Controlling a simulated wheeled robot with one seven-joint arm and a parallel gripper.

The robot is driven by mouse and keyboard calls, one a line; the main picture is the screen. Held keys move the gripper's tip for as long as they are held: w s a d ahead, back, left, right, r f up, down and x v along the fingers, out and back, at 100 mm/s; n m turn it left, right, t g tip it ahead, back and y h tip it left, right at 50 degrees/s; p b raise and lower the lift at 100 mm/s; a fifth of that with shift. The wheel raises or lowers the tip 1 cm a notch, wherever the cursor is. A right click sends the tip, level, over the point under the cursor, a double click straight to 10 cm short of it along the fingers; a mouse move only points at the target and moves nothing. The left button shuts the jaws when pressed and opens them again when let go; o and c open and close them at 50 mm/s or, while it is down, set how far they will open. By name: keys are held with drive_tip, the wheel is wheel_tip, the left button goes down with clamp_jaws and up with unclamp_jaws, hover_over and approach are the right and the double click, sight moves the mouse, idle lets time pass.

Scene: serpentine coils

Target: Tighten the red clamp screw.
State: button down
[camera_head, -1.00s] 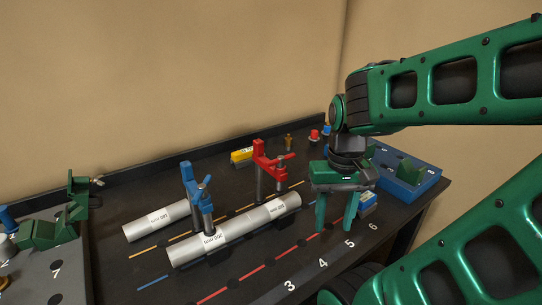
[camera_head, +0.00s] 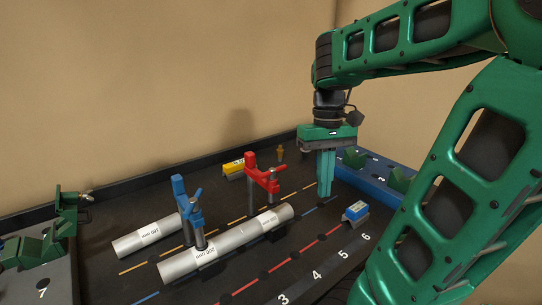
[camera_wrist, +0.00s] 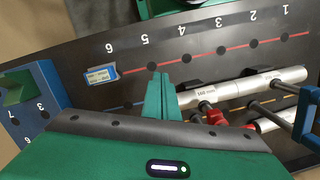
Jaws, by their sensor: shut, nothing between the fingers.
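The red clamp (camera_head: 263,176) stands on the dark table behind the right end of the long silver tube (camera_head: 237,238). Its screw (camera_head: 272,174) stands upright at the right end of the clamp's arm. My gripper (camera_head: 326,196) is to the right of the red clamp, pointing down, with its green fingers together and nothing held. In the wrist view the fingers (camera_wrist: 160,95) are together, left of the red clamp (camera_wrist: 216,116), and apart from it. My gripper's body hides part of the table behind it.
A blue clamp (camera_head: 182,205) stands at the left part of the long tube, with a second silver tube (camera_head: 150,234) behind. A yellow block (camera_head: 233,168) lies at the back.

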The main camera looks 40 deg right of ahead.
sight(272, 174)
drive_tip(key=w+a+r+n+g, duration=0.1)
drive_tip(key=w+a+r+n, duration=0.15)
drive_tip(key=w+r, duration=0.6)
drive_tip(key=w+a+r+n, duration=0.2)
drive_tip(key=w+a+r, duration=0.1)
drive_tip(key=w+r, duration=0.55)
drive_tip(key=w+x, duration=0.1)
drive_tip(key=x, duration=0.7)
drive_tip(key=shift+w+d+f+h, duration=0.2)
drive_tip(key=shift+w+d+h, duration=0.15)
drive_tip(key=shift+w+h, duration=0.05)
drive_tip(key=shift+s+a+f, duration=0.1)
drive_tip(key=shift+s+f, duration=0.1)
drive_tip(key=shift+f, duration=0.2)
drive_tip(key=shift+s+f, duration=0.8)
drive_tip(key=shift+s, duration=0.3)
drive_tip(key=shift+s+f, duration=0.75)
drive_tip(key=shift+s, duration=0.35)
drive_tip(key=shift+m, duration=0.35)
